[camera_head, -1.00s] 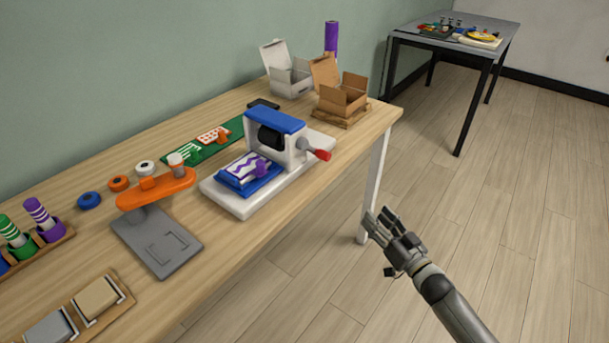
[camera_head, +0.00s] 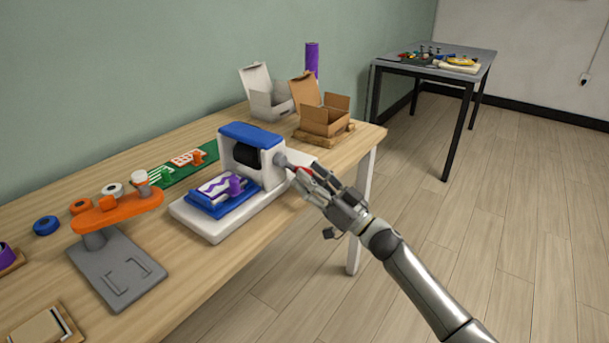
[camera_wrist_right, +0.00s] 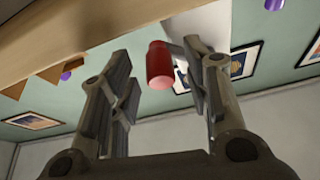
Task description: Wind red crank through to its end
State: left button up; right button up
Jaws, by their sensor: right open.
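The press (camera_head: 250,165) has a white body, a blue top and a black roller, and stands on the wooden table. Its red crank handle (camera_wrist_right: 159,65) shows in the right wrist view between the two fingers, nearer the right one. In the head view the red crank (camera_head: 301,169) is mostly hidden behind my right gripper (camera_head: 315,180). That gripper is open, with its fingers at the handle; I cannot tell whether they touch it. A blue plate with a purple-patterned sheet (camera_head: 215,188) lies on the press bed. My left gripper is not in view.
An open brown box (camera_head: 325,120) and an open white box (camera_head: 268,103) stand behind the press. An orange-armed stand (camera_head: 115,212) is to its left. Open floor lies right of the table edge.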

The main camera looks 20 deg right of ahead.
jog(key=shift+x, duration=1)
grip_shut()
